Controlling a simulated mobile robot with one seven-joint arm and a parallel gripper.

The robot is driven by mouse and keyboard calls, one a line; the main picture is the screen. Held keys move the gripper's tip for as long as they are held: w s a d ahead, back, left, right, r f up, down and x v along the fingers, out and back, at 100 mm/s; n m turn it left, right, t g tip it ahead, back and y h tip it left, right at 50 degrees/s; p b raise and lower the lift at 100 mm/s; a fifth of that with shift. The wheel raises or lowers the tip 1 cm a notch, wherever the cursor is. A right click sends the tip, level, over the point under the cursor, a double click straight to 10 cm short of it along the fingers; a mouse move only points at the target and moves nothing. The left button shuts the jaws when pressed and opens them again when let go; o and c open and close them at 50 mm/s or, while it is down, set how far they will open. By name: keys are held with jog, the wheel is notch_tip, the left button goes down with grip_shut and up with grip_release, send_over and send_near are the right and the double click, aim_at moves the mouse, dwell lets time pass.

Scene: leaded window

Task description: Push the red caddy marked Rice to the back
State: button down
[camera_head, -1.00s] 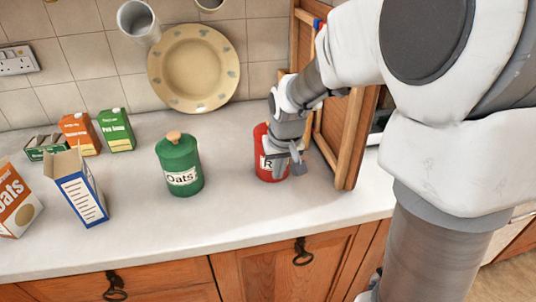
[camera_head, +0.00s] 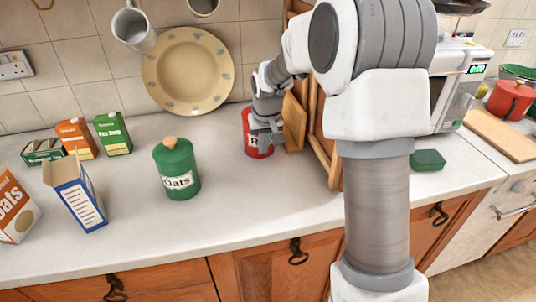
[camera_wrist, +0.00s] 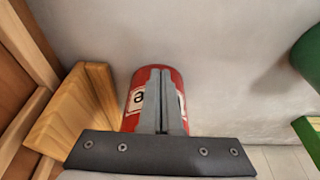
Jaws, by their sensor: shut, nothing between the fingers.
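The red caddy (camera_head: 259,150) stands upright on the worktop close to the tiled back wall; most of its label is hidden, with only an R showing. It also shows in the wrist view (camera_wrist: 172,82), behind my fingers. My gripper (camera_head: 267,143) is shut and empty, its fingers in front of the caddy's near side, at label height. In the wrist view the closed fingers (camera_wrist: 162,100) overlap the caddy; I cannot tell whether they touch it.
A wooden board (camera_head: 294,122) stands right beside the caddy, with a wooden frame (camera_head: 322,150) farther right. A green Oats caddy (camera_head: 177,168) stands to the left. A cream plate (camera_head: 192,70) leans on the wall behind. The worktop (camera_head: 232,190) in front is clear.

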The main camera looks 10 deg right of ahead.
jog(key=w+p, duration=0.4)
jog(key=w, duration=0.6)
jog(key=shift+r, duration=0.1)
jog(key=shift+w, duration=0.7)
jog(key=shift+s, duration=0.15)
